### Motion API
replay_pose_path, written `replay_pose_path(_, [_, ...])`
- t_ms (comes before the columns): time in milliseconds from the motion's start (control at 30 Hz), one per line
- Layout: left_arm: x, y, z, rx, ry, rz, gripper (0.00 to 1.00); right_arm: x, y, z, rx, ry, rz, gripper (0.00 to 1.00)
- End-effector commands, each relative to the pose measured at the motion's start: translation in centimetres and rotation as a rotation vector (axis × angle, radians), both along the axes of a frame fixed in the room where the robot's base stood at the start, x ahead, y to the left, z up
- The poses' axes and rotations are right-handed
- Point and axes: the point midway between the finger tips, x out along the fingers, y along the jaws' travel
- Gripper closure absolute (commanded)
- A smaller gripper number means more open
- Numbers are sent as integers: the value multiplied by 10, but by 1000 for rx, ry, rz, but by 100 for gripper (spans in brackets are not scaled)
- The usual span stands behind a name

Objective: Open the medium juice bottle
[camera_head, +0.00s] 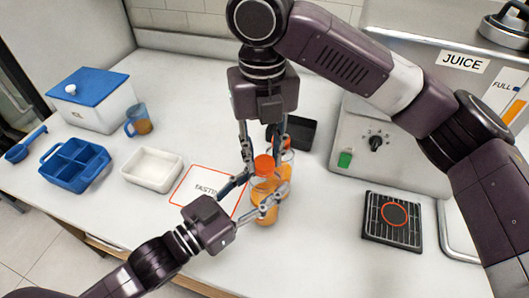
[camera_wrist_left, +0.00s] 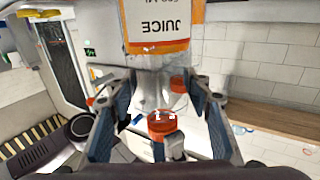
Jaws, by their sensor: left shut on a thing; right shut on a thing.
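A juice bottle (camera_head: 265,213) with orange juice and an orange cap (camera_head: 264,163) stands upright on the table. My left gripper (camera_head: 258,192) comes from the left and is shut on the bottle's side. My right gripper (camera_head: 264,160) reaches down from above and is shut on the cap, one finger on each side. Another juice bottle (camera_head: 287,172) stands close behind on the right, partly hidden. In the left wrist view the held bottle appears upside down, with its JUICE label (camera_wrist_left: 158,30) at the top between the left fingers (camera_wrist_left: 160,100). Whether the cap has turned cannot be told.
A black container (camera_head: 300,130) stands behind. The juicer (camera_head: 350,158) and drip grate (camera_head: 378,232) are right. A blue caddy (camera_head: 75,166), measuring cup (camera_head: 138,122) and lidded box (camera_head: 95,105) are farther left.

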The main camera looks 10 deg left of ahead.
Motion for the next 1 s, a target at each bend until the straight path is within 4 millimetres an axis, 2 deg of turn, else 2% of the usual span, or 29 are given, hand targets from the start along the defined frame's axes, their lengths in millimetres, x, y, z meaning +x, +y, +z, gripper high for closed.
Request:
replay_pose_path(167, [-3, -3, 3, -6, -7, -9, 100, 4, 1, 2, 5, -11, 191, 100])
replay_pose_path(767, [-3, -3, 3, -4, -7, -8, 100, 3, 1, 2, 5, -8, 184, 100])
replay_pose_path(1000, [-3, -3, 2, -3, -5, -7, 100, 3, 1, 7, 6, -9, 184, 100])
